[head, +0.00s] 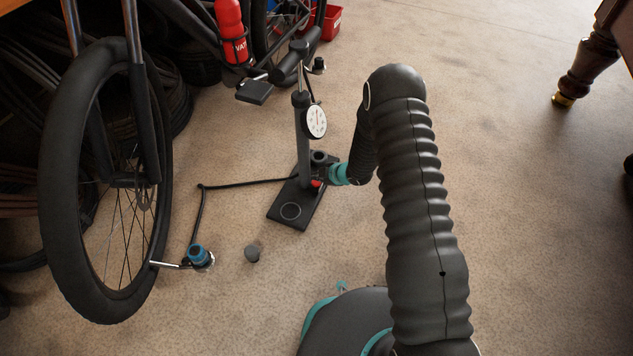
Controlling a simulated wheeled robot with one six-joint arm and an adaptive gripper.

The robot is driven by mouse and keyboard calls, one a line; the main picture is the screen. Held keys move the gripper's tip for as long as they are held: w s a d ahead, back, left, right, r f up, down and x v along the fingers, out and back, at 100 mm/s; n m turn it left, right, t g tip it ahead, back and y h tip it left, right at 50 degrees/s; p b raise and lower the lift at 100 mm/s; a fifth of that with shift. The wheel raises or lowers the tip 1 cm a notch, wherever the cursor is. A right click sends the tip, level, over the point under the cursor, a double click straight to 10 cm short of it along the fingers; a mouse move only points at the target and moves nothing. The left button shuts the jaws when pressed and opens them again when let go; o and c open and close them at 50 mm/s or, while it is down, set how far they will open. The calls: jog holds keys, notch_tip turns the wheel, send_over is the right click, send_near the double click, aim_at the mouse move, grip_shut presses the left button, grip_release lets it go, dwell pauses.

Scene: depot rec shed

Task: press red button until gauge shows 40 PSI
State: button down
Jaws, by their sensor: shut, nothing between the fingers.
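A floor pump stands upright on a black base plate (289,211), with a dark cylinder (303,140) and a handle on top. A round white gauge (316,121) sits on the cylinder; its dark needle looks roughly upright, but the numbers are too small to read. A small red button (316,183) shows low by the pump's foot. My gripper (319,171) is shut and empty, right at the pump's foot beside the button, reaching in from the right. Its fingertips are small and partly hidden, so I cannot tell whether they touch the button.
A black hose (245,183) runs left to a blue valve head (198,254) beside the bicycle wheel (55,190). A small grey cap (252,254) is on the floor. A red bottle (231,28) is on the bike behind. A table leg (585,65) stands far right; floor between is clear.

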aim_at(317, 183)
jog(key=shift+r+p, duration=1.4)
jog(key=shift+r, duration=1.05)
